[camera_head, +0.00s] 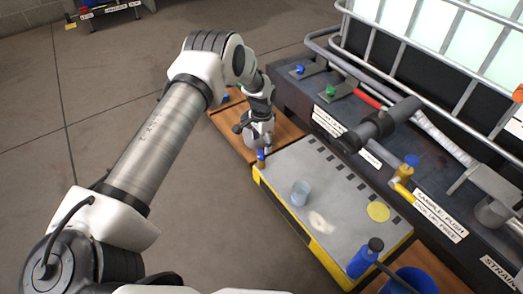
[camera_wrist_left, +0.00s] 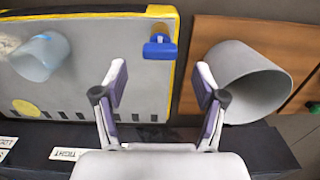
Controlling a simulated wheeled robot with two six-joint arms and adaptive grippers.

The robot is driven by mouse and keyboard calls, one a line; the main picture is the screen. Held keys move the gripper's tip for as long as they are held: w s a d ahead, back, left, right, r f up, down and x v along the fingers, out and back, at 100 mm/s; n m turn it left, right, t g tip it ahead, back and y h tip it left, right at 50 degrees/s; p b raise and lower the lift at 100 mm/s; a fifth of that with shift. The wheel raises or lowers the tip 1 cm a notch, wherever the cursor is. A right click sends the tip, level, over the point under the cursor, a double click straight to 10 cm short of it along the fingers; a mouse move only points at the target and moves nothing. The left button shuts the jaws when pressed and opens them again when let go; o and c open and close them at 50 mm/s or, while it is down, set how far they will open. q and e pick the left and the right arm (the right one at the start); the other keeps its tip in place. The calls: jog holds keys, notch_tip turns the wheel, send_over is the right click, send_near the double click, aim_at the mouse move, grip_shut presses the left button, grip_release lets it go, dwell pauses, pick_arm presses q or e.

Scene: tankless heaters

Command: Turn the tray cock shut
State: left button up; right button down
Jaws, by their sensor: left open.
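The tray cock (camera_head: 261,157) is a small blue-handled tap at the far left corner of the grey tray (camera_head: 330,200) with yellow and black edges. In the left wrist view the cock's blue handle (camera_wrist_left: 160,49) lies crosswise near the tray's yellow edge. My left gripper (camera_head: 256,138) is just above and behind the cock in the head view. In the left wrist view its fingers (camera_wrist_left: 162,88) are spread apart with nothing between them, and the handle shows beyond the fingertips, apart from them. My right gripper is out of view.
A translucent blue cup (camera_head: 301,192) and a yellow disc (camera_head: 378,212) are on the tray. A grey cylinder (camera_wrist_left: 245,85) stands close to one finger in the wrist view. A blue bottle (camera_head: 364,259) is at the near end. Pipes and valves line the dark bench (camera_head: 310,95) to the right.

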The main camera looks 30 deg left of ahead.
aim_at(262, 151)
pick_arm(q)
notch_tip(262, 151, up, 7)
jog(key=shift+f, duration=0.15)
dwell(0.4)
